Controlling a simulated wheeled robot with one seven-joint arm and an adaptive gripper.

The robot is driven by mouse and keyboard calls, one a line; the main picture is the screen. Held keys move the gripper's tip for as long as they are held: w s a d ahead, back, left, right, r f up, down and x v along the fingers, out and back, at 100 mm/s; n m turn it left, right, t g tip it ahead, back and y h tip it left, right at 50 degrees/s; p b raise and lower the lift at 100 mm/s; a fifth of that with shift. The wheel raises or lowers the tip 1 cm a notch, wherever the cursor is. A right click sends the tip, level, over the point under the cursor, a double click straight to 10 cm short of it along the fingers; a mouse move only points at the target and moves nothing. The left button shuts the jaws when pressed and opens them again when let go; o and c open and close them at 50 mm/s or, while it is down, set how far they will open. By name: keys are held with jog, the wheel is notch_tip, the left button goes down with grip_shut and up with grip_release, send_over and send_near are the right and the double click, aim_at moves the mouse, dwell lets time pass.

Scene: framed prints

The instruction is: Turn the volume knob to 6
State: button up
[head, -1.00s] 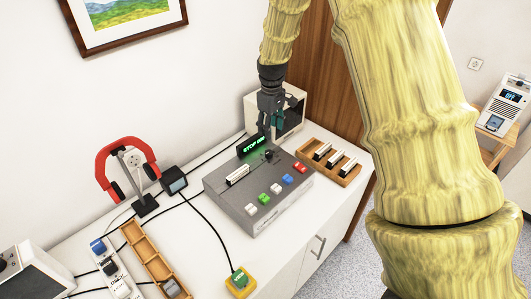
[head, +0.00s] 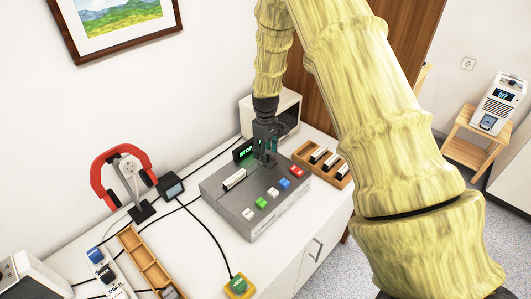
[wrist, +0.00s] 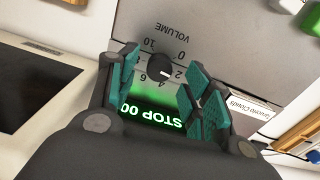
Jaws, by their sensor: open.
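The grey device (head: 215,196) stands on the white cabinet top. In the wrist view its black volume knob (wrist: 159,67) sits in a dial marked 0 to 10, and its white mark appears to point near 2. The green display (wrist: 152,114) reads "STOP 00"; it is partly covered in the head view (head: 243,151). My gripper (head: 266,162) is open over the device's back and hides the knob in the head view. In the wrist view, my teal fingers (wrist: 162,80) lie on either side of the knob, with gaps; contact is not visible.
Coloured buttons (head: 284,184) line the device's front, and a white cassette (head: 233,179) lies on it. A wooden rack (head: 334,170) of cassettes stands right, a beige box (head: 286,108) behind. Red headphones (head: 107,172) and cables are left.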

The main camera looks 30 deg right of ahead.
jog(key=shift+f, duration=1.15)
jog(key=c, duration=1)
